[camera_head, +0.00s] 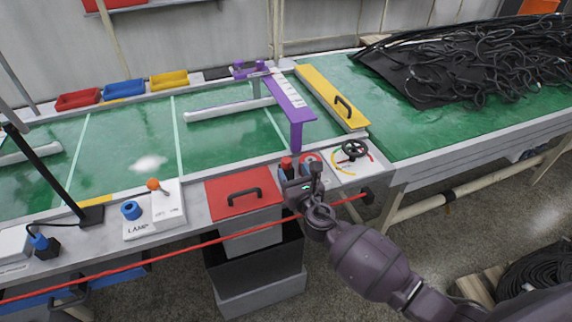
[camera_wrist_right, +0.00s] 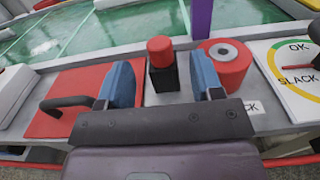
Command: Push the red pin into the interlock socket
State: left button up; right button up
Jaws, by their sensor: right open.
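The red pin (camera_head: 286,162) stands upright in a black block on the front ledge of the bench. It also shows in the right wrist view (camera_wrist_right: 161,50), with the black block (camera_wrist_right: 164,80) under it. A red round piece with a grey centre (camera_wrist_right: 226,62), which looks like the interlock socket, sits just right of it and shows in the head view too (camera_head: 311,157). My right gripper (camera_wrist_right: 161,68) is open, its blue-grey fingers left and right of the pin in the picture. I see no clear contact. In the head view the right gripper (camera_head: 300,180) partly hides the block. My left gripper is not in view.
A red lid with a black handle (camera_head: 228,203) lies left of the pin. A gauge panel with a black handwheel (camera_head: 355,149) is to the right. A purple post (camera_head: 296,136) stands behind. A red line (camera_head: 150,254) runs along the bench front.

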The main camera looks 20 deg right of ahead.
aim_at(286, 160)
jog(key=shift+w, duration=0.6)
jog(key=w, duration=0.3)
jog(key=shift+w+a+b, duration=0.15)
jog(key=shift+b, duration=0.2)
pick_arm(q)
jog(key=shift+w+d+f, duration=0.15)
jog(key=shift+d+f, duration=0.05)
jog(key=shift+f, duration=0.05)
pick_arm(e)
jog(key=shift+w, duration=0.5)
jog(key=shift+r, duration=0.1)
jog(key=c, duration=1)
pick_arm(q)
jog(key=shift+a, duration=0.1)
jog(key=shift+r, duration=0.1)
pick_arm(e)
jog(key=shift+r, duration=0.15)
